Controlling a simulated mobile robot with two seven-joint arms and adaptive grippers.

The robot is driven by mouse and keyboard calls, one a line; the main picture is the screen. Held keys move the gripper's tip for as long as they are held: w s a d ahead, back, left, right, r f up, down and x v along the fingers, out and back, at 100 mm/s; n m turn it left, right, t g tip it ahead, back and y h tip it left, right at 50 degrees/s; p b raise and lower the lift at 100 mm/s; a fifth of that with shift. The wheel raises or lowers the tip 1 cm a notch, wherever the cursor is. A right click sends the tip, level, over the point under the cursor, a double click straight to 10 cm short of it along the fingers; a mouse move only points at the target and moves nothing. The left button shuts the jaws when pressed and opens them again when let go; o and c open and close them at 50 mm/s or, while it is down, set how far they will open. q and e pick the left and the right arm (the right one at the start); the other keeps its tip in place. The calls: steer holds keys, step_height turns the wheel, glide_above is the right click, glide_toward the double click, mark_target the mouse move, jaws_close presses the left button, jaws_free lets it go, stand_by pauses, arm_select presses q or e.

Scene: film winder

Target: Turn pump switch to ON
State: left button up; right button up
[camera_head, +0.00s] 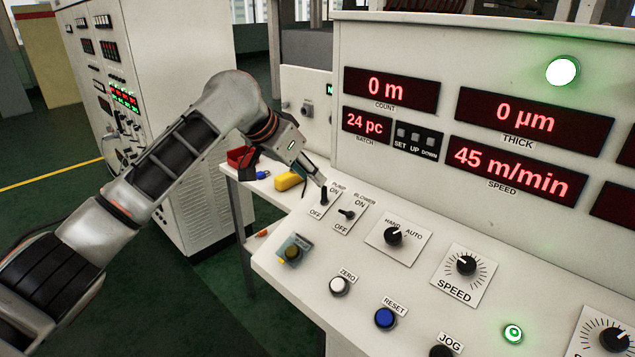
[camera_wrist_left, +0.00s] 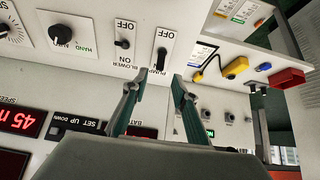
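The pump switch (camera_head: 324,196) is a small black toggle on a white plate at the far left of the sloped panel, with ON above and OFF below. In the wrist view, which is upside down, the pump switch (camera_wrist_left: 161,57) shows just beyond my fingertips; I cannot tell surely which way it is set. My left gripper (camera_head: 320,180) reaches down from the upper left to this switch. In the wrist view, the left gripper (camera_wrist_left: 156,80) has its two fingers apart, with no object between them. Contact with the toggle cannot be told. My right gripper is not in view.
The blower switch (camera_head: 347,213) sits close beside the pump switch on the right. The hand/auto knob (camera_head: 393,237) is further right. A yellow object (camera_head: 288,181) and a red box (camera_head: 242,158) lie behind, near the panel's left edge.

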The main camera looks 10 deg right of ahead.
arm_select(q)
steer(key=v, duration=0.6)
stand_by(0.5)
